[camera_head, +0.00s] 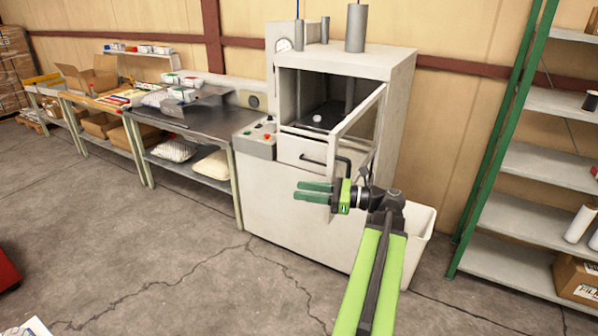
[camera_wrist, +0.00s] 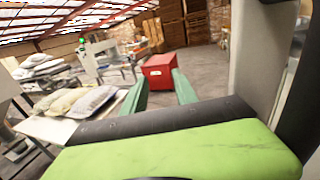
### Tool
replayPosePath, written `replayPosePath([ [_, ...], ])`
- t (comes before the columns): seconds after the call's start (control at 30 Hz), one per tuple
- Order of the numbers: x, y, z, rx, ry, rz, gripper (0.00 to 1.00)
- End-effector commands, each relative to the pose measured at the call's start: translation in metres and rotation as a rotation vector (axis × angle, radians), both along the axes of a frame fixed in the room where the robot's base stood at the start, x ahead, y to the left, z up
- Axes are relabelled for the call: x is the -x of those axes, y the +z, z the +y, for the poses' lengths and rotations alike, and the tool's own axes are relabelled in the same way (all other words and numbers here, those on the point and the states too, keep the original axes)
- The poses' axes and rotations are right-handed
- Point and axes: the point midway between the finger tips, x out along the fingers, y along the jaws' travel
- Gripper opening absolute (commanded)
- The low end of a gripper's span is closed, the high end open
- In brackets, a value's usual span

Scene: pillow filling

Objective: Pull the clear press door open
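The press (camera_head: 320,218) is a pale cabinet with an open-fronted chamber. Its clear door (camera_head: 361,122) has a white frame and stands swung outward, hinged on the chamber's right side. A black handle (camera_head: 343,160) shows near the door's free edge. My gripper (camera_head: 300,190) is in front of the press, just below the handle, with its green fingers pointing left. In the wrist view the fingers (camera_wrist: 160,92) are apart with nothing between them. I cannot tell whether my gripper touches the door.
A steel table (camera_head: 205,122) with white boxes adjoins the press on the left, with pillows (camera_head: 211,164) on its lower shelf. A white bin (camera_head: 420,240) stands right of the press. Green-framed shelves (camera_head: 540,165) are farther right. Floor in front (camera_head: 180,240) is clear.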

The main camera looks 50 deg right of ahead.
Motion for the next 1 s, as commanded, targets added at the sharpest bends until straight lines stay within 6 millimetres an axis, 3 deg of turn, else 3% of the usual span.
replayPosePath([
  [0.03, 0.000, -0.002, -0.018, 0.007, -0.041, 0.002, 0.34],
  [1.0, 0.073, -0.002, -0.044, 0.006, -0.037, 0.001, 0.34],
])
